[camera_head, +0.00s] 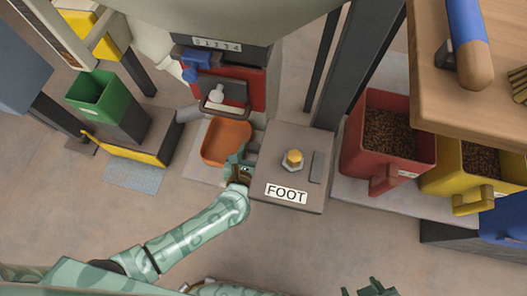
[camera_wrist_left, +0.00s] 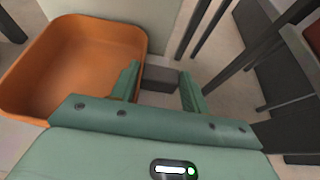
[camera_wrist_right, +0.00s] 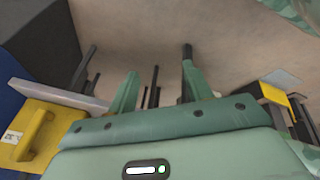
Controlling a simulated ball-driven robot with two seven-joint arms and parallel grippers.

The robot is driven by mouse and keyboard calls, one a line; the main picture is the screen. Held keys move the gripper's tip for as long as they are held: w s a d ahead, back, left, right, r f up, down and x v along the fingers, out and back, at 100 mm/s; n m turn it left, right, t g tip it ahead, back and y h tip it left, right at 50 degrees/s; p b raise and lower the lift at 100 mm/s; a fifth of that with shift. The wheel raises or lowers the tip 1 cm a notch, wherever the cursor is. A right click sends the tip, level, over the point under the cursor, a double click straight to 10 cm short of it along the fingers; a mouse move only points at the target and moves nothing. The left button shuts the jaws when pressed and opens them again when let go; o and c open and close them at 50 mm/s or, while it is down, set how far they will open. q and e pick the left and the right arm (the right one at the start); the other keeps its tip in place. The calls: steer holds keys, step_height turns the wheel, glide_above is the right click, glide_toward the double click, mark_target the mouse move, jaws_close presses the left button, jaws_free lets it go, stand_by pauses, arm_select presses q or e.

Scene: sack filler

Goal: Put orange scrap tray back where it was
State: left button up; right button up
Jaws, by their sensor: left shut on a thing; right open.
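The orange scrap tray (camera_head: 227,140) is an empty, shallow, rounded tray. In the head view it is over the pale base plate under the sack filler, left of the FOOT box; I cannot tell if it touches the plate. It fills the upper left of the left wrist view (camera_wrist_left: 75,65). My left gripper (camera_head: 241,160) is at the tray's right edge.
The FOOT box (camera_head: 287,165) with a yellow knob stands close right of the tray. A dark post (camera_head: 352,70) rises behind it. Red (camera_head: 359,159) and yellow (camera_head: 455,185) bins stand right. A green bin (camera_head: 97,92) is left. Open floor lies in front.

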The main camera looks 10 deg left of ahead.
arm_select(q)
steer(key=shift+f, duration=0.35)
steer(key=shift+w+a+r, duration=0.1)
steer(key=o, duration=1)
steer(key=shift+o, duration=0.2)
